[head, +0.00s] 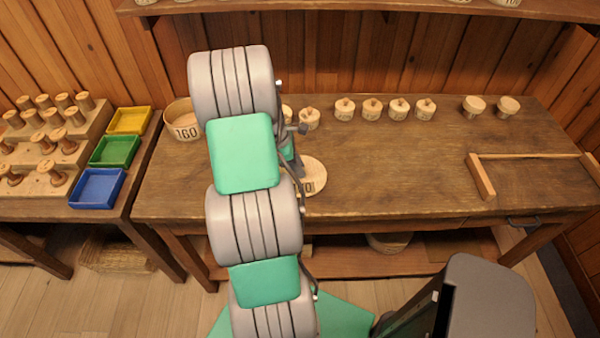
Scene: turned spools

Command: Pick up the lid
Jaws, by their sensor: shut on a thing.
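The lid (315,175) is a pale round wooden disc with dark lettering on its edge, partly covered by my arm, at the front middle of the workbench. My gripper (296,163) is mostly hidden behind my arm links. Its visible part reaches down to the lid's left side, and it is shut on the lid. The fingertips are hidden. I cannot tell whether the lid touches the bench top.
A round wooden box (183,121) marked 160 stands left on the workbench (400,170). Several small knobbed wooden pieces (372,109) line the back. A wooden frame (481,177) lies right. Yellow (129,121), green (115,151) and blue (97,188) trays sit on the left table.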

